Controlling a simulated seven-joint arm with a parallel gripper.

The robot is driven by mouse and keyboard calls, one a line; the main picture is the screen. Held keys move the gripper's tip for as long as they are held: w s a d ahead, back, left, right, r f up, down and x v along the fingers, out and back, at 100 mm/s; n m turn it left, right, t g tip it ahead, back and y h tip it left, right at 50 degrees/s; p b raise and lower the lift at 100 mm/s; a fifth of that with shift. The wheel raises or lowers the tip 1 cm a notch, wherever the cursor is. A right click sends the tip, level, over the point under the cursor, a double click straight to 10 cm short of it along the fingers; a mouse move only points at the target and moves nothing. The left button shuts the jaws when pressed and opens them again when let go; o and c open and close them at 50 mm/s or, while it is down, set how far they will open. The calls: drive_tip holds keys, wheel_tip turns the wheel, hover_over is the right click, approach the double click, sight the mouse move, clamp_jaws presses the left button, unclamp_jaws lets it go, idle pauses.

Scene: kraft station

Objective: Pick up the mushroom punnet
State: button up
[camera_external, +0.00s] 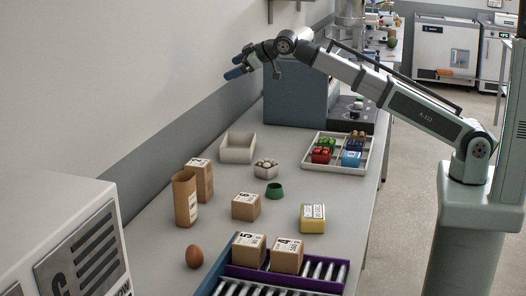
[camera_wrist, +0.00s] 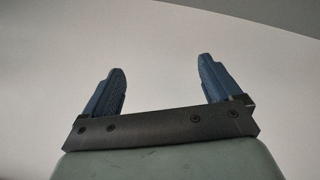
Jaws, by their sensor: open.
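The mushroom punnet (camera_external: 265,168) is a small container with several pale round mushrooms in it. It stands on the grey table (camera_external: 300,195) near the middle, just right of an empty beige box. My gripper (camera_external: 238,68) is raised high above the back of the table, far above and behind the punnet, with its blue fingers pointing left toward the wall. In the wrist view, the two blue fingers (camera_wrist: 160,85) are spread apart with nothing between them. That view shows only a plain pale surface beyond them, so the punnet is out of its sight.
Around the punnet are an open beige box (camera_external: 238,148), a green cup (camera_external: 274,190), a cardboard box (camera_external: 246,207) and a yellow box (camera_external: 312,218). A divided tray (camera_external: 316,167) stands to the right. A blue-grey block (camera_external: 297,100) stands behind. A roller conveyor (camera_external: 285,281) with cartons is in front.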

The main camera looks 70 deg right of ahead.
drive_tip(key=s+a+f+n+g+y, duration=0.5)
drive_tip(key=s+f, duration=0.3)
drive_tip(key=f, duration=0.3)
drive_tip(key=n+g+y, duration=0.1)
drive_tip(key=n+g, duration=0.4)
approach(267, 162)
drive_tip(key=shift+x, duration=5.65)
drive_tip(key=shift+c, duration=0.3)
drive_tip(key=c, duration=1)
